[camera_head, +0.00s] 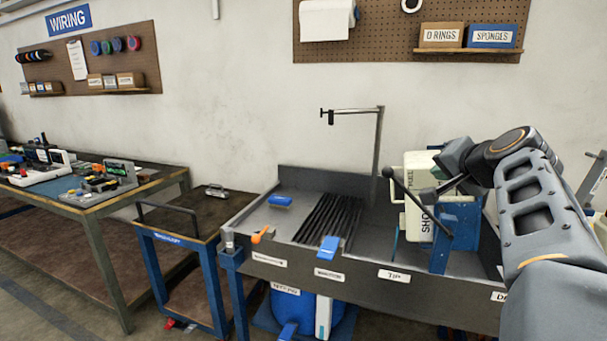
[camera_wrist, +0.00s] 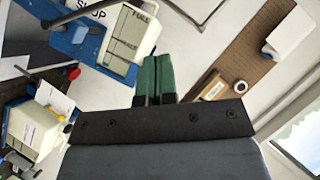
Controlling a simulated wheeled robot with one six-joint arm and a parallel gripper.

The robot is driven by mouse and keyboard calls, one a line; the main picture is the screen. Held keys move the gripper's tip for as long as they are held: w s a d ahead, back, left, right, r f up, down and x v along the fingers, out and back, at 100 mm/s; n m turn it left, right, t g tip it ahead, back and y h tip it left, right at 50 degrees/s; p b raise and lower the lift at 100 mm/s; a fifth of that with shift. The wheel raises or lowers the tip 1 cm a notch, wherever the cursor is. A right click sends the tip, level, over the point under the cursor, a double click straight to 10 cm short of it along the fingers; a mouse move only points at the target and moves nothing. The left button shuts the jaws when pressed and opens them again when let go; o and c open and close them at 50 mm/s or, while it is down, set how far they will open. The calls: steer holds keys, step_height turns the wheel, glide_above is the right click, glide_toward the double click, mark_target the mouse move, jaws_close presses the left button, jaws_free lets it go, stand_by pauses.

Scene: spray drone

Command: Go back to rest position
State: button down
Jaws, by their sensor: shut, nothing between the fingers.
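My arm reaches in from the right in the head view, and my gripper (camera_head: 447,160) is raised near the white tank marked FULL (camera_head: 420,165). In the wrist view my gripper (camera_wrist: 154,62) shows two green fingers side by side, closed together with nothing between them. The white tank (camera_wrist: 132,40) stands beyond the fingers, to their left, apart from them. The tank sits by a blue stand (camera_head: 456,232) on the right side of the grey wash bench. My arm hides part of the bench's right end.
The grey bench (camera_head: 350,265) holds a black grate (camera_head: 328,218), a blue brush (camera_head: 280,201) and a tall pipe (camera_head: 378,150). A small cart (camera_head: 185,220) and a cluttered wiring table (camera_head: 90,205) stand left. Boxes sit on the pegboard shelf (camera_head: 400,55).

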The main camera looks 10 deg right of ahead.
steer(key=s+a+f+n+g+p, duration=0.2)
steer(key=a+f+g, duration=0.1)
steer(key=f, duration=0.5)
steer(key=s+a+f+n+g+p, duration=0.1)
steer(key=s+a+f+g, duration=0.15)
steer(key=f, duration=0.45)
steer(key=s+a+f+n+g+p, duration=0.1)
steer(key=s+a+f+n+p, duration=0.1)
steer(key=a, duration=0.3)
steer(key=s+a+f+n+g+p, duration=0.2)
steer(key=s+a+n+p, duration=0.1)
steer(key=s+a, duration=0.1)
steer(key=s+a+f+n+g+y+p, duration=0.1)
steer(key=s+a+f+n+p, duration=0.1)
steer(key=a, duration=0.4)
steer(key=shift+s+a+n, duration=0.2)
steer(key=shift+s+n, duration=0.4)
steer(key=shift+s, duration=0.4)
